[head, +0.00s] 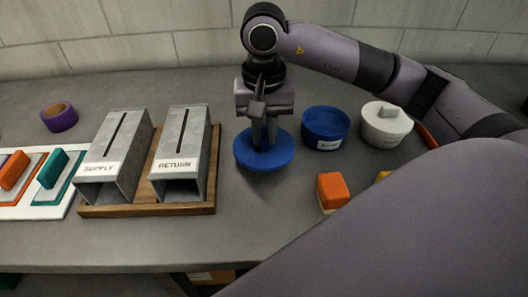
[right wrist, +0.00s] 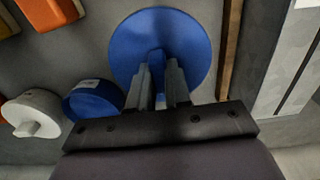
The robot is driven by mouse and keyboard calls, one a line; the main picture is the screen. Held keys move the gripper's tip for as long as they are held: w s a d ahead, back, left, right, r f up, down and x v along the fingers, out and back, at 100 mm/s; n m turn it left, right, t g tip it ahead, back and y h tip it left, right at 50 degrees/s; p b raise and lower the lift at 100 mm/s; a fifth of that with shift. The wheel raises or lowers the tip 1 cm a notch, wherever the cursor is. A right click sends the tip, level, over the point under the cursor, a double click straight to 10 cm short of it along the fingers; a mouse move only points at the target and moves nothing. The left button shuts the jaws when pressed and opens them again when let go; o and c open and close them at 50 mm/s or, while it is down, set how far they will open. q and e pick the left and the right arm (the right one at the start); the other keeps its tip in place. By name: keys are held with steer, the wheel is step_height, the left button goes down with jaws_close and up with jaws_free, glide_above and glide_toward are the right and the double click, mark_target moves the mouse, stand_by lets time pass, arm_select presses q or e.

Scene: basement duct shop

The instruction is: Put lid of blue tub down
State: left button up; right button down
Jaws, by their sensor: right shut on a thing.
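The blue lid (head: 250,158) is a round disc with a raised grip in its middle. My right gripper (head: 265,142) points down and is shut on the lid's grip. The lid also shows in the right wrist view (right wrist: 190,38), with the fingers (right wrist: 158,88) around its grip. I cannot tell for sure whether the lid touches the bench. The blue tub (head: 325,128) stands just right of the lid, open at the top, with a white label on its front. My left gripper is not in view.
A wooden tray (head: 150,208) with two grey ducts, SUPPLY (head: 110,150) and RETURN (head: 180,145), stands close left of the lid. A white lidded tub (head: 386,130) stands right of the blue tub. An orange block (head: 332,190) lies in front. Bench (head: 255,215) is clear before the lid.

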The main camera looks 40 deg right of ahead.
mark_target(264, 154)
steer(key=shift+f, duration=3)
steer(key=shift+f, duration=0.1)
steer(key=shift+f, duration=0.1)
steer(key=c, duration=1.1)
jaws_free()
step_height(264, 154, up, 12)
steer(key=shift+r, duration=0.25)
